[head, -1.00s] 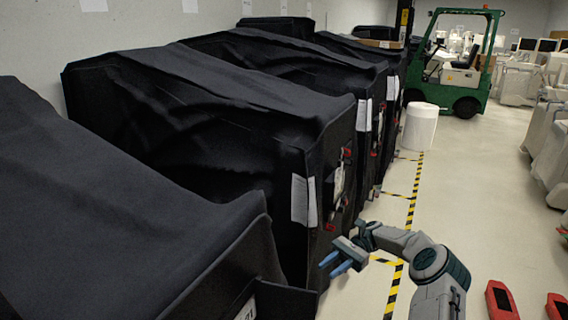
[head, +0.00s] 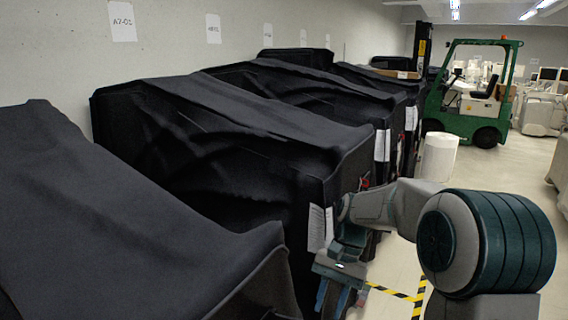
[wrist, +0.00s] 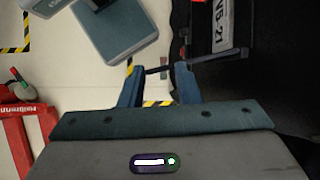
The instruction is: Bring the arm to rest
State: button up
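My gripper (head: 340,296) hangs low in the head view, fingers pointing down, beside the front of the black covered carts. In the wrist view my gripper (wrist: 157,74) has its two blue fingers apart, with floor and a strip of striped tape showing between them. I see nothing held.
Black covered carts (head: 230,130) stand in a row along the left wall. A white cylinder (head: 438,157) and a green forklift (head: 490,95) stand beyond. The wrist view shows a white label (wrist: 212,27) close to the fingers and red equipment (wrist: 28,130) on the floor.

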jog(key=s+d+r+n+t+h, duration=0.1)
jog(key=s+t, duration=0.1)
jog(key=s, duration=0.3)
jog(key=s+d+r+n+t+h, duration=0.1)
jog(key=s+d+r+n+t, duration=0.1)
jog(key=s, duration=0.4)
jog(key=s+d+r+n+t+h, duration=0.1)
jog(key=s+d+n+t, duration=0.1)
jog(key=s+t, duration=0.2)
jog(key=shift+s+r, duration=0.25)
jog(key=shift+s, duration=0.85)
